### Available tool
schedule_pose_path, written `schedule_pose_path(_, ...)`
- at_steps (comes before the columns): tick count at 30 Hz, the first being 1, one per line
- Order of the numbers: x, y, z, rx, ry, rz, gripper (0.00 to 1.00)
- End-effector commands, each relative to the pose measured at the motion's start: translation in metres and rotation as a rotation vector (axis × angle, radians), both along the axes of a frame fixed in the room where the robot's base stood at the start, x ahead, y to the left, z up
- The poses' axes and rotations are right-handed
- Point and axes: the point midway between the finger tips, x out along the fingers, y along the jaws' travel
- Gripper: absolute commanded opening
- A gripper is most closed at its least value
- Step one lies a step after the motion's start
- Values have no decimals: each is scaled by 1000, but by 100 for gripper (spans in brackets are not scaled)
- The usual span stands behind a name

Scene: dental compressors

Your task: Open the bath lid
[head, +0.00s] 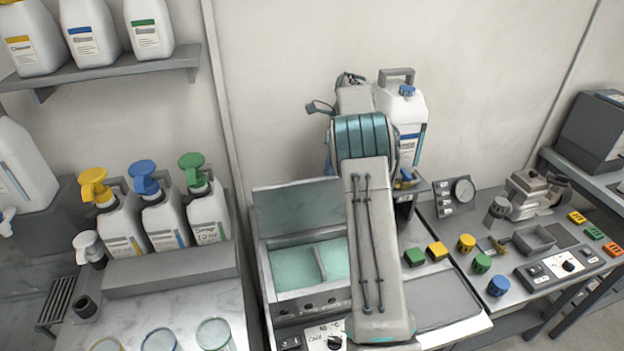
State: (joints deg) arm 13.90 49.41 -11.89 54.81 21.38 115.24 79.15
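The bath (262,262) is a metal unit with two basins of pale teal liquid, left of my arm in the head view. A flat grey panel, which looks like its lid (290,208), stands raised at the back edge, so the basins are uncovered. My arm rises in front of the bath's right side and hides part of the lid's right end and the bath's right edge. My gripper cannot be made out; the far end of my arm is mostly behind its teal joint. No contact with the lid can be seen.
A white jug (408,115) stands behind my arm. Pump bottles (207,212) stand on the left. A control box (568,266) and coloured knobs occupy the right bench.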

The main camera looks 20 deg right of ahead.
Motion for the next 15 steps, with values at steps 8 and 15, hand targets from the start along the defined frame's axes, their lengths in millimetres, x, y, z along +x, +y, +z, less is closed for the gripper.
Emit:
schedule_pose_path(8,-24,-31,25,1,0,0,34)
schedule_pose_path(15,-28,-36,28,2,0,1,34)
